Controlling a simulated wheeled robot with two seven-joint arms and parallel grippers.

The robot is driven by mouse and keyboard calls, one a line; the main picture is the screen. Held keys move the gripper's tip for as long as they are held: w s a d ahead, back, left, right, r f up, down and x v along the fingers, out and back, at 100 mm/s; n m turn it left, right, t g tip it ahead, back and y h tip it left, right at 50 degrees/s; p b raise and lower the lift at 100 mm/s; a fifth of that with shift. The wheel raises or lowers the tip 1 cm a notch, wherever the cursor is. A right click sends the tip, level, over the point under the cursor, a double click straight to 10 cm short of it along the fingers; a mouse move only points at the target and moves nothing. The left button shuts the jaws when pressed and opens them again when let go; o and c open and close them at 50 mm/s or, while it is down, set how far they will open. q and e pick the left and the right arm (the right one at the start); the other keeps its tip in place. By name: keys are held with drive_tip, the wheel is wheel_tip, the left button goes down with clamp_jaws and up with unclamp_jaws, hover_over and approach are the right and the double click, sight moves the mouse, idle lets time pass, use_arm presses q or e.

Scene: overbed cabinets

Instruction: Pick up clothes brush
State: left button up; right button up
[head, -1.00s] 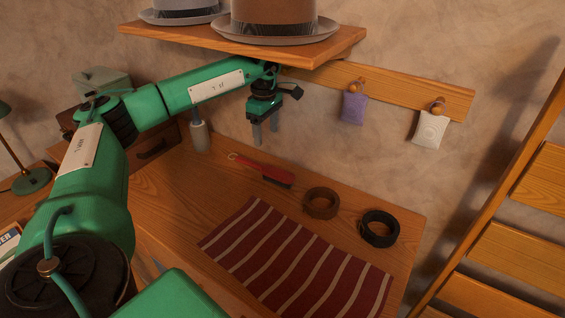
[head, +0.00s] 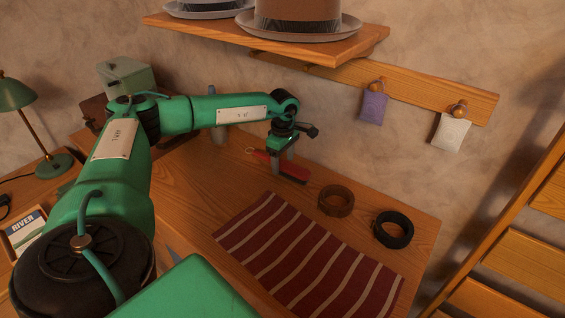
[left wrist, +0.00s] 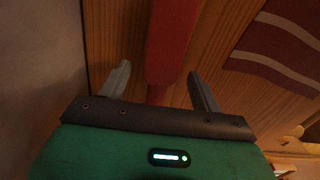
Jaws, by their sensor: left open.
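The clothes brush (head: 290,170) lies on the wooden cabinet top, with a red back and handle and dark bristles. In the head view my left gripper (head: 282,163) is pointing down over it and hides part of it. In the left wrist view the red brush (left wrist: 176,45) lies between the two spread fingers of the left gripper (left wrist: 160,85), nearer the left finger at its lower end. The gripper is open and empty. I cannot tell how far the fingertips are above the wood. My right gripper is not in view.
A striped cloth (head: 310,255), a brown belt roll (head: 336,201) and a black belt roll (head: 393,229) lie on the cabinet top. A hat shelf (head: 330,50) and a peg rail (head: 420,92) with two sachets are above.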

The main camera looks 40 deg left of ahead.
use_arm(q)
drive_tip(key=shift+f, duration=0.45)
drive_tip(key=shift+c, duration=0.3)
drive_tip(key=c, duration=1.1)
drive_tip(key=shift+o, duration=0.2)
drive_tip(key=shift+r, duration=0.15)
